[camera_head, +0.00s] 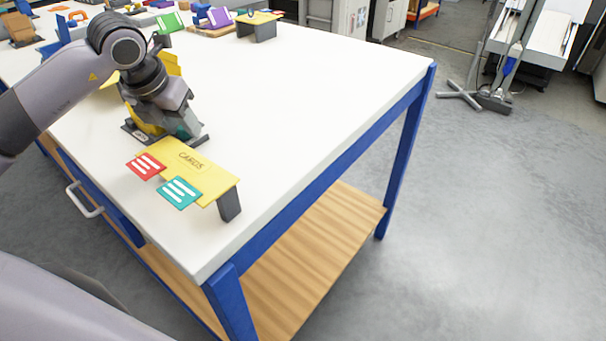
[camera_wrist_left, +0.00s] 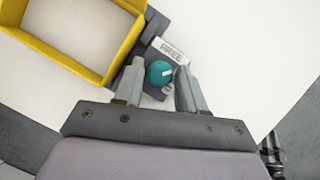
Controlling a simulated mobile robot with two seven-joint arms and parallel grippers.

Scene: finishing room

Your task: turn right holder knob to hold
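The teal round knob (camera_wrist_left: 159,72) with a white pointer mark sits on a dark grey holder base (camera_wrist_left: 150,92) in the left wrist view. Its pointer is toward the right of that picture, and a plate beside it reads FREE (camera_wrist_left: 172,50). The knob shows partly in the head view (camera_head: 184,131), below my left gripper (camera_head: 180,120). In the left wrist view, my left gripper (camera_wrist_left: 160,75) is open, with one finger on each side of the knob; contact is not clear. A yellow frame (camera_wrist_left: 88,80) joins the base. My right gripper is not in view.
A yellow CARDS stand (camera_head: 198,165) with a red card (camera_head: 146,166) and a teal card (camera_head: 179,193) is close in front of the holder. Coloured stands and parts line the far table side. The white tabletop (camera_head: 310,90) is clear to the right.

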